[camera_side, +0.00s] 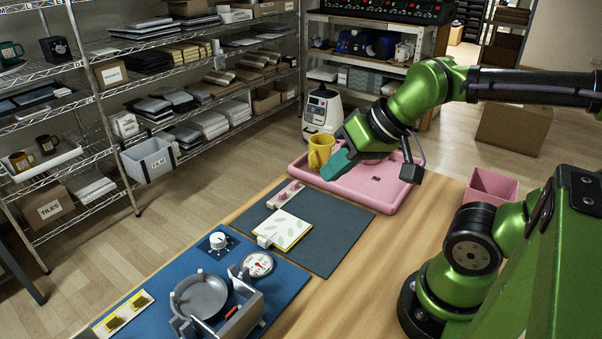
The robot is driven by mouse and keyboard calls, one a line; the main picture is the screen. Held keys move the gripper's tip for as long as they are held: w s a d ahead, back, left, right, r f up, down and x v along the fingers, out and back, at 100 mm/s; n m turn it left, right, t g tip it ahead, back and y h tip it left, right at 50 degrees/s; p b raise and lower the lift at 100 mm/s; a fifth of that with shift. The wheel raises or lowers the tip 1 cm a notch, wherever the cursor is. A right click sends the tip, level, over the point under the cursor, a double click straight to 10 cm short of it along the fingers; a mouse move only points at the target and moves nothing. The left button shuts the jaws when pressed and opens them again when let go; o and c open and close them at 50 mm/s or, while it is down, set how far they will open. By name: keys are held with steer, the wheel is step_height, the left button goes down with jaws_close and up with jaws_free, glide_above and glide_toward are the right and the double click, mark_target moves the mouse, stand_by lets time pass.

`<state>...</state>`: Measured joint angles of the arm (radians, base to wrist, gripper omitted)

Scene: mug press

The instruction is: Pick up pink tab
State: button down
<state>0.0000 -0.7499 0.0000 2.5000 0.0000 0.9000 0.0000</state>
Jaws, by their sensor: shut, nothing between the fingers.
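A small pale pink piece (285,194) lies at the back-left edge of the dark grey mat; it is small and I cannot tell whether it is the pink tab. My gripper (329,174) has teal fingers that point down and left. It is shut and empty, over the left part of the pink tray (384,200), to the right of the pale pink piece and apart from it. The yellow mug (320,150) is just behind and left of the fingers; I cannot tell whether they touch it.
A card with a leaf pattern (285,229) lies on the grey mat (329,253). A blue mat (284,283) at the front left bears a round grey pan in a fixture (203,297), a dial gauge (258,264) and a white knob (218,241). A pink bin (491,187) stands right.

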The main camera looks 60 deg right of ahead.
stand_by(0.3)
steer(key=c, duration=0.9)
jaws_free()
steer(key=shift+d, duration=0.1)
